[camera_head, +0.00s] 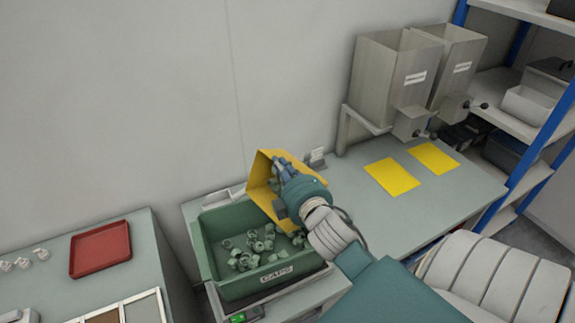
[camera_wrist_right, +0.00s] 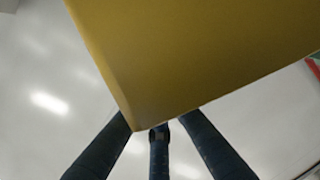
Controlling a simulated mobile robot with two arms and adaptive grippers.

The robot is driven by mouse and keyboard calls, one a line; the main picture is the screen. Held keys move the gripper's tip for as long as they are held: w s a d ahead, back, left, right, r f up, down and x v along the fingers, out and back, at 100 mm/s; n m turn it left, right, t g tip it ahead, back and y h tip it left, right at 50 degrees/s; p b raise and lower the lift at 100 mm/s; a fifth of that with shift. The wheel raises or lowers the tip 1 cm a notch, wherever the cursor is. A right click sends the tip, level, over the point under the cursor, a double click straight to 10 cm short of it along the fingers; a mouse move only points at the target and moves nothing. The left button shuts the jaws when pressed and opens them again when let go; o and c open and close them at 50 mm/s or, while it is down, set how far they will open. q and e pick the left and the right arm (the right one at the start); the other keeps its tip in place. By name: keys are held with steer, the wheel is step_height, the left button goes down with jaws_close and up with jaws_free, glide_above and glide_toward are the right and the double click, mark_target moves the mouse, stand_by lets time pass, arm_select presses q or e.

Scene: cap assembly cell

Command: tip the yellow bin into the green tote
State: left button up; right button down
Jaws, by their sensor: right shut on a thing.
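The yellow bin (camera_head: 261,172) is tilted steeply over the right part of the green tote (camera_head: 207,240). My right gripper (camera_head: 284,172) is shut on the bin and hides part of it. In the right wrist view the bin (camera_wrist_right: 190,50) fills the upper middle, with the dark fingers of my right gripper (camera_wrist_right: 157,134) at its lower edge. The tote stands on the bench with a "CAPS" label on its front. Several pale green caps (camera_head: 246,262) lie in it. The inside of the bin is mostly hidden. My left gripper is not in view.
Two grey hoppers (camera_head: 385,75) stand at the back right, beside a shelf rack (camera_head: 540,130). Two yellow mats (camera_head: 392,177) lie on the bench (camera_head: 430,205). A red tray (camera_head: 100,250) and small white parts lie on the left table. A wall closes off the back.

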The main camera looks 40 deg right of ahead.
steer(key=a+f+n+t+h+b, duration=0.1)
steer(key=a+f+n+t+b, duration=0.2)
steer(key=a+n+b, duration=0.6)
steer(key=shift+a+f+b, duration=0.25)
steer(key=shift+a+b, duration=1.1)
steer(key=shift+a, duration=0.05)
steer(key=shift+s+f, duration=0.1)
stand_by(0.4)
